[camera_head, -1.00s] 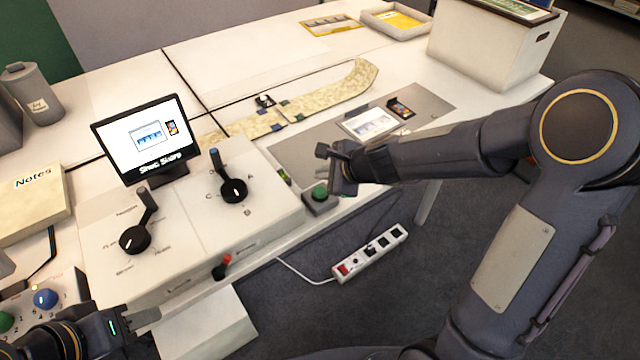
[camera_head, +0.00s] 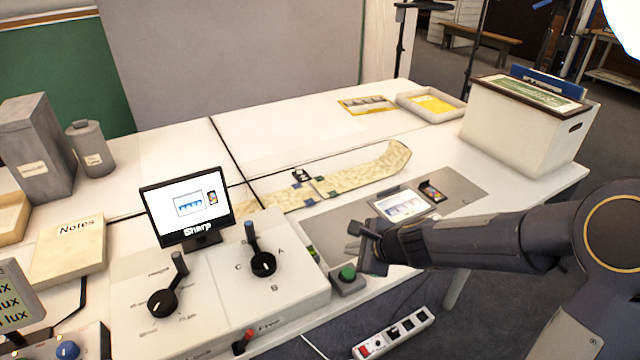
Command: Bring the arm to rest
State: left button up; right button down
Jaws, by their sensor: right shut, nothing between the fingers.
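My right gripper (camera_head: 372,250) is shut and empty. It hangs just right of the green push button (camera_head: 347,273) on its grey base, close to the front edge of the table. From this view I cannot tell whether it touches the button. My right arm comes in from the right edge over the table's front. My left gripper is out of the picture.
A control box (camera_head: 285,290) with two black dials stands left of the gripper, with a small screen (camera_head: 188,208) behind it. A grey mat (camera_head: 460,187) holds a white card (camera_head: 405,206). An archival box (camera_head: 520,125) stands at the back right. A power strip (camera_head: 395,333) lies below.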

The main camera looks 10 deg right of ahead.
jog(key=s+r+n+y+p, duration=0.2)
jog(key=s+r+n, duration=0.7)
jog(key=s+r, duration=0.2)
jog(key=s+d+n+g+h+p, duration=0.1)
jog(key=s+d+n, duration=0.1)
jog(key=s+n, duration=0.3)
jog(key=s+d+n+g+h+p, duration=0.1)
jog(key=s+n, duration=0.4)
jog(key=s, duration=0.6)
jog(key=shift+d+r+h, duration=0.15)
jog(key=shift+d+h, duration=0.35)
jog(key=shift+d, duration=0.55)
